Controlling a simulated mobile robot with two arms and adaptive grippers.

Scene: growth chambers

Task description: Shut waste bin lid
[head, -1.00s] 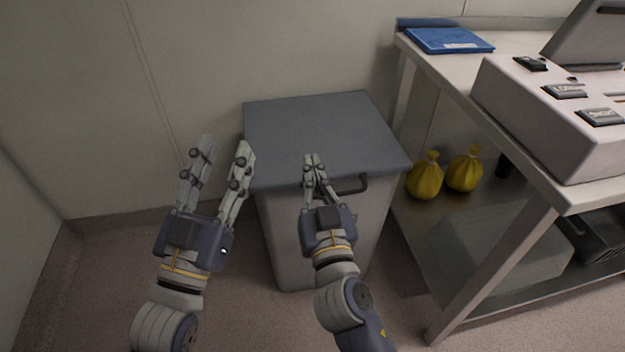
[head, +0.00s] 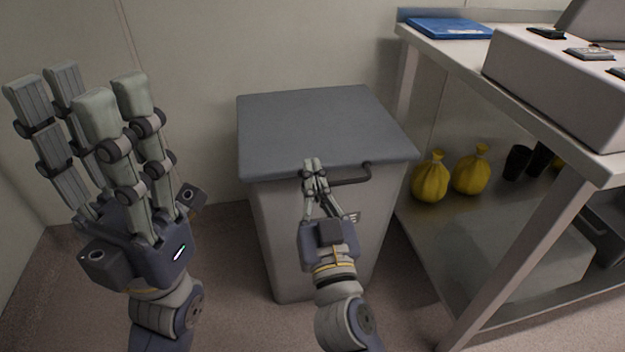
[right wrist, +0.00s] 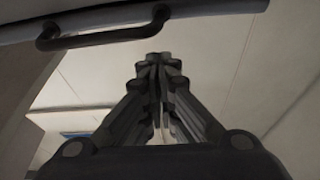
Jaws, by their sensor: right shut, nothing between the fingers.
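The waste bin (head: 283,235) is a grey box standing on the floor by the wall. Its dark grey lid (head: 315,125) lies flat across the top, covering the opening. A dark bar handle (head: 352,181) sits at the lid's front edge; it also shows at the top left of the right wrist view (right wrist: 100,38).
A steel table (head: 525,110) stands to the right, with a blue folder (head: 448,28) and a grey instrument (head: 560,75) on top.

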